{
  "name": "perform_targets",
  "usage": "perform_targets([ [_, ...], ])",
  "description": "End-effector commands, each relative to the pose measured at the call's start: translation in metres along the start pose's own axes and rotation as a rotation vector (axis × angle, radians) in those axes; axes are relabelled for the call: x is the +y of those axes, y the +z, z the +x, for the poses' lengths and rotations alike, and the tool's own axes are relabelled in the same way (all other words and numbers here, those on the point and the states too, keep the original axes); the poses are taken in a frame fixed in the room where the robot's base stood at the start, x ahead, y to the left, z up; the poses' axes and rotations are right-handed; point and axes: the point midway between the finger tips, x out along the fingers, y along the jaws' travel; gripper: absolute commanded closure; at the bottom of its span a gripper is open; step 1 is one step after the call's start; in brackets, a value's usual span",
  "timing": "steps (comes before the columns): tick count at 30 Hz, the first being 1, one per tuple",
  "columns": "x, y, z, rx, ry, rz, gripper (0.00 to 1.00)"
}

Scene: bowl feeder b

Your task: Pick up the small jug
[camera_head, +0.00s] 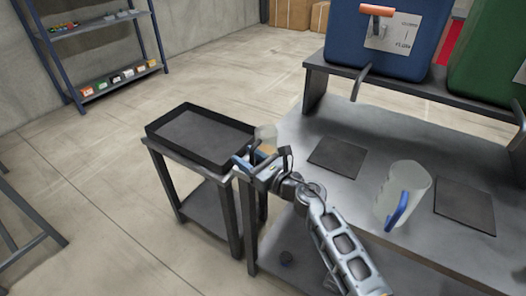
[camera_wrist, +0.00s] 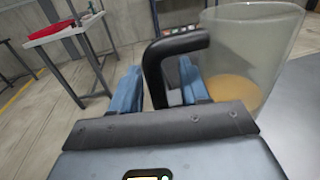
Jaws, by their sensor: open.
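The small jug (camera_head: 265,134) is translucent with a little amber content, at the left end of the grey table. In the wrist view the jug (camera_wrist: 262,45) fills the upper right, upright, with a black handle (camera_wrist: 180,42) facing my gripper. My gripper (camera_head: 254,162) is at the jug and hides part of it in the head view. In the wrist view my gripper (camera_wrist: 161,85) is open, its blue fingers on either side of the handle's outer bar. I cannot tell whether either finger touches it.
A larger jug (camera_head: 411,184) with a blue handle stands on the table at right. Two dark mats (camera_head: 338,155) (camera_head: 465,206) lie bare. A blue container (camera_head: 385,45) and a green one (camera_head: 490,65) sit on a raised shelf behind. A black tray (camera_head: 200,137) on a side stand looks empty.

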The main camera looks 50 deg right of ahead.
Motion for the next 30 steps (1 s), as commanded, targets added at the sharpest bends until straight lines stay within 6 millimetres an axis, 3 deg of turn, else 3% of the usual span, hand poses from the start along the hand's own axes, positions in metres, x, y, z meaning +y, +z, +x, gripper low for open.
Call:
perform_targets([
  [3,0.0001,0.0,-0.0002,0.0,0.0,0.0,0.56],
  [17,0.0002,0.0002,-0.0004,0.0,0.001,0.001,1.0],
  [30,0.0002,0.0003,-0.0004,-0.001,0.001,0.001,1.0],
])
